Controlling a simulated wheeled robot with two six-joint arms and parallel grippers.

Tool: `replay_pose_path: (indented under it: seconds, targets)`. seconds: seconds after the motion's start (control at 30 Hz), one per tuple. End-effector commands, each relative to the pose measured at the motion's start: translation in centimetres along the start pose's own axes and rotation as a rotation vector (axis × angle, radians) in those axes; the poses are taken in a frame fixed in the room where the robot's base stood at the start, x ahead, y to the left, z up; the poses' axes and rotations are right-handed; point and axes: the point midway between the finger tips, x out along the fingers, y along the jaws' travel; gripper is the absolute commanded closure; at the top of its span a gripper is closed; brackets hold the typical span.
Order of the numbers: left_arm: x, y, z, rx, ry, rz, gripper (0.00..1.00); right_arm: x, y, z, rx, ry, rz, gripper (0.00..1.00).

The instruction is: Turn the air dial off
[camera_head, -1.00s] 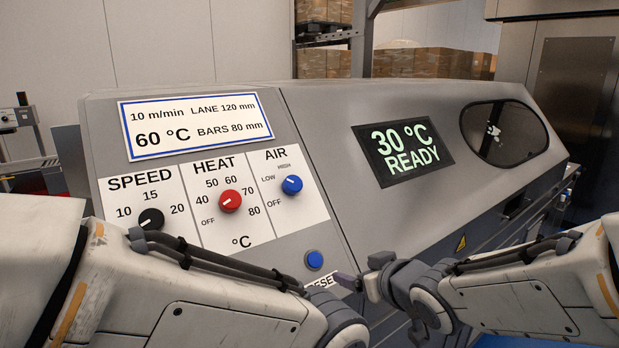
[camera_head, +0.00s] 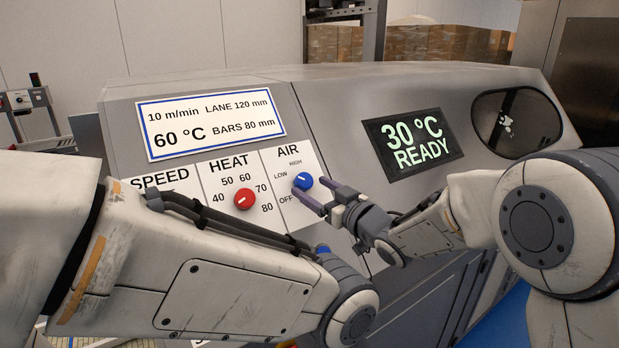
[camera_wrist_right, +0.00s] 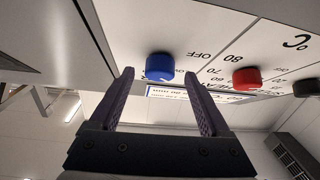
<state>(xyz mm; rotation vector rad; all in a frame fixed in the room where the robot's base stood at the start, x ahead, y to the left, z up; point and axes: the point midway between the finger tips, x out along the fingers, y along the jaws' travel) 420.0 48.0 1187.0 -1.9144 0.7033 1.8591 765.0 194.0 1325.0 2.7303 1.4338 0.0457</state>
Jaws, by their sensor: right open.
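The blue air dial (camera_head: 303,181) is on the sloped panel under the word AIR, at the right of the dial row. Its white mark points up and left, towards LOW. My right gripper (camera_head: 317,188) is open, with its purple fingers pointing at the dial from the lower right. In the right wrist view the dial (camera_wrist_right: 159,67) shows between the two open fingertips, just beyond them. I cannot tell if the fingers touch it. My left arm crosses the lower left of the head view; its gripper is out of view.
The red heat dial (camera_head: 243,199) sits just left of the air dial. My left arm hides the speed dial in the head view. A blue button (camera_head: 322,249) is below, partly behind my left arm. A display (camera_head: 413,144) reading 30 °C READY is to the right.

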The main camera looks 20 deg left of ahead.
Motion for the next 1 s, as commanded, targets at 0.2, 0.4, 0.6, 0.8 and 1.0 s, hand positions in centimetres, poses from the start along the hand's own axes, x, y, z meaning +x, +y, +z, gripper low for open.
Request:
replay_pose_path:
  seconds: [0.2, 0.4, 0.6, 0.8, 1.0]
  targets:
    - [-1.0, 0.1, -0.1, 0.002, 0.000, 0.000, 1.00, 1.9, 0.0, -0.1, 0.000, 0.001, 0.000, 0.19]
    - [-0.9, 0.1, -0.1, 0.002, 0.000, 0.000, 1.00, 2.1, 0.0, 0.0, 0.000, 0.001, 0.001, 0.19]
    - [-0.9, 0.1, -0.1, 0.002, 0.000, 0.000, 1.00, 2.0, 0.0, 0.0, 0.000, 0.000, 0.001, 0.61]
    - [-0.9, 0.1, -0.1, 0.002, 0.000, 0.000, 1.00, 2.0, 0.0, 0.0, -0.001, 0.000, 0.000, 1.00]
    - [-0.9, 0.1, -0.1, 0.002, 0.000, 0.000, 1.00, 2.0, 0.1, 0.0, -0.022, 0.001, -0.018, 1.00]
